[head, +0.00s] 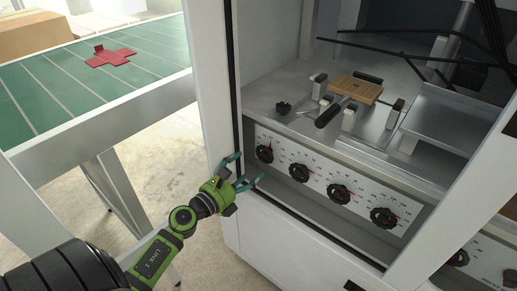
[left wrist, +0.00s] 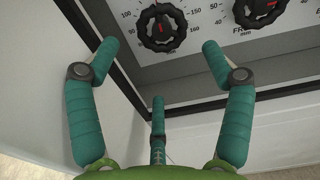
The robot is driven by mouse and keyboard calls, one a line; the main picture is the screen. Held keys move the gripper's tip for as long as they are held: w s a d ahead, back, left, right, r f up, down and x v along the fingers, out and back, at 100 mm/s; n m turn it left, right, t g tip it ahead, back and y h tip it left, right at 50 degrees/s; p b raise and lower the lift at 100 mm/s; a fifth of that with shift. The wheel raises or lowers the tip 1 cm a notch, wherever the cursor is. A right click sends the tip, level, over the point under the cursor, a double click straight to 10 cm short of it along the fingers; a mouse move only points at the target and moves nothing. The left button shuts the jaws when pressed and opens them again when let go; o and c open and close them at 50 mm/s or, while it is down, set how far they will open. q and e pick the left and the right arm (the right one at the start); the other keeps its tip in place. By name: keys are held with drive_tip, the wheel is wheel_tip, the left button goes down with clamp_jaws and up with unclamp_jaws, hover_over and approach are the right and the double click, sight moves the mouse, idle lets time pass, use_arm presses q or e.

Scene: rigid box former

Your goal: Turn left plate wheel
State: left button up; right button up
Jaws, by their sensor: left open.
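A panel with a row of several black hand wheels, each over a printed scale, sits inside the machine. The leftmost wheel (head: 264,154) also shows in the left wrist view (left wrist: 161,27), with a red mark at its centre. The wheel right of it (head: 299,173) shows partly in the left wrist view (left wrist: 258,10), above lettering that starts "FR" and "mm". I cannot read which wheel is labelled left plate. My left gripper (head: 246,168) is open and empty, in front of and slightly below the leftmost wheel, not gripping it. Its teal fingers spread in the left wrist view (left wrist: 159,48).
A white door post (head: 213,90) stands close left of my left gripper. The cabinet's lower frame edge runs below the panel. Above the panel is a metal deck with a wooden block (head: 355,88). A green conveyor (head: 45,80) carries a red cross-shaped blank (head: 110,56).

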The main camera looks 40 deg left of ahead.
sight(263, 155)
use_arm(q)
drive_tip(key=shift+w+d+r+p, duration=0.1)
drive_tip(key=shift+w+d+r, duration=0.1)
drive_tip(key=shift+w, duration=0.85)
drive_tip(key=shift+w+d+r+p, duration=0.1)
drive_tip(key=shift+w+d+p, duration=0.05)
drive_tip(key=shift+w, duration=0.95)
drive_tip(key=shift+w+d+r+p, duration=0.1)
drive_tip(key=shift+w+d+r, duration=0.1)
drive_tip(key=shift+w, duration=0.85)
drive_tip(key=c, duration=1.1)
